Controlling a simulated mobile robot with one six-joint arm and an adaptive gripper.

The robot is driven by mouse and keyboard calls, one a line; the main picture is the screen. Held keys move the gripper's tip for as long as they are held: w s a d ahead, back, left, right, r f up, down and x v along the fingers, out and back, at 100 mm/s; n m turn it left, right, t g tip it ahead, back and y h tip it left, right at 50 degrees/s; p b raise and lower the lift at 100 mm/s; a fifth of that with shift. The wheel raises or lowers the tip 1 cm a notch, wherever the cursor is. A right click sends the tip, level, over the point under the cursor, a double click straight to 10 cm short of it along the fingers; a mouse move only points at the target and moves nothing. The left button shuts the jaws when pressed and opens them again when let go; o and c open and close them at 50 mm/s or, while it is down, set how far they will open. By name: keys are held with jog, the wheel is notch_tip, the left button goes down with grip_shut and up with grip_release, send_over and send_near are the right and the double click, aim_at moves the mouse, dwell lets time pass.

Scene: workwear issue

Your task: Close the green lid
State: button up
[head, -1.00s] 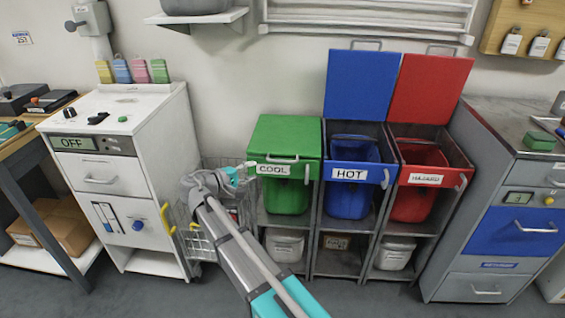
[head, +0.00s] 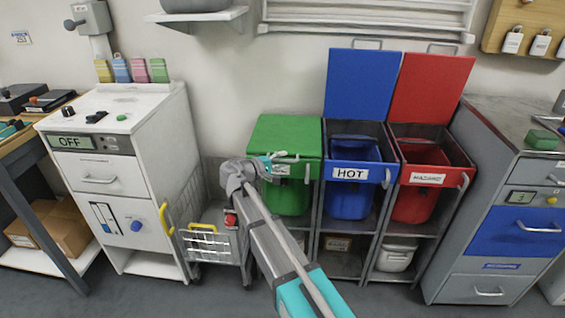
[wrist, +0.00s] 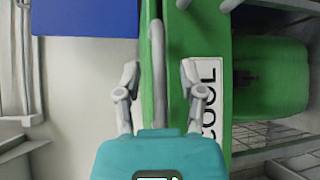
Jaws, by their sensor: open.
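The green lid (head: 287,134) lies flat, or nearly so, over the top of the COOL unit in the head view. A green bin (head: 290,197) shows below its front edge. The lid's handle (wrist: 157,80) runs along the front edge and appears between my fingers in the wrist view. My gripper (wrist: 161,78) is open, one finger on each side of the handle, with gaps to both. In the head view my gripper (head: 275,164) is at the lid's front and hides part of the COOL label (wrist: 208,97). I cannot tell whether it touches the lid.
The blue lid (head: 361,84) and red lid (head: 430,88) stand raised over the HOT and HAZARD bins to the right. A wire cart (head: 208,243) stands left of the COOL unit, beside a white cabinet (head: 163,150).

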jog(key=shift+w+d, duration=0.2)
grip_shut()
dwell(0.3)
